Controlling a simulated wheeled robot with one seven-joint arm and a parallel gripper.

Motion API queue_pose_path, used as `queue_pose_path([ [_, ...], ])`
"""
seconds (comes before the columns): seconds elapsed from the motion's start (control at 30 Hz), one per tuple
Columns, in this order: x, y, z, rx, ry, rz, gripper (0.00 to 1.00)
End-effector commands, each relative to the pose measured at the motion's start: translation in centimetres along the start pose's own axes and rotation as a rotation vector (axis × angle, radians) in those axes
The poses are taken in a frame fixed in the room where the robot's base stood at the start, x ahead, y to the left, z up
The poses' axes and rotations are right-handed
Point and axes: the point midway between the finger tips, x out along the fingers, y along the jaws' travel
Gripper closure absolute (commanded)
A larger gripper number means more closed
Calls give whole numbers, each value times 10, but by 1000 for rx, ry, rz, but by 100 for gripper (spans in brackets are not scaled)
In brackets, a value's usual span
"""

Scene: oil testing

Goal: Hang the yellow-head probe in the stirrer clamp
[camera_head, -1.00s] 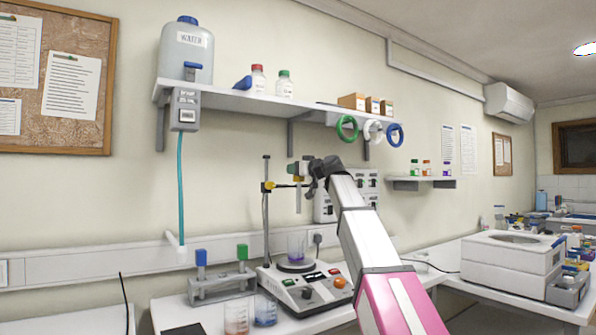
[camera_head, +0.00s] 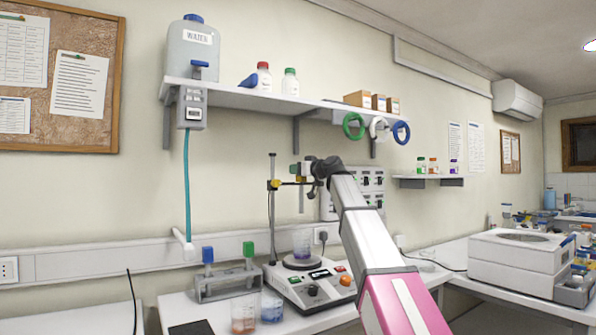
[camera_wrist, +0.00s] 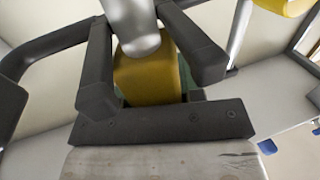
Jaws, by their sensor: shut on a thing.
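The yellow-head probe (camera_head: 301,200) hangs upright from my gripper (camera_head: 306,171), its thin rod pointing down above the stirrer (camera_head: 311,289). In the wrist view its yellow head (camera_wrist: 148,78) sits between the two dark fingers of my gripper (camera_wrist: 152,65), which is shut on it. A grey cylinder covers part of the head there. The stirrer clamp (camera_head: 286,184) reaches right from the stand to the probe, just below my gripper. Whether the probe rests in the clamp or is only beside it cannot be told.
A beaker (camera_head: 301,244) stands on the stirrer plate under the probe. A rack (camera_head: 225,286) with blue-head and green-head probes stands to the left. Two beakers (camera_head: 271,308) stand in front. The stand's upright pole (camera_head: 271,215) is close left of the probe.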

Motion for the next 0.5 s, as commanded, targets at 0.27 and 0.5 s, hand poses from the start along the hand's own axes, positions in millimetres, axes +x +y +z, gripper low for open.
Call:
queue_pose_path([
  [0.27, 0, 0, 0, 0, 0, 0, 35],
  [0.5, 0, 0, 0, 0, 0, 0, 35],
])
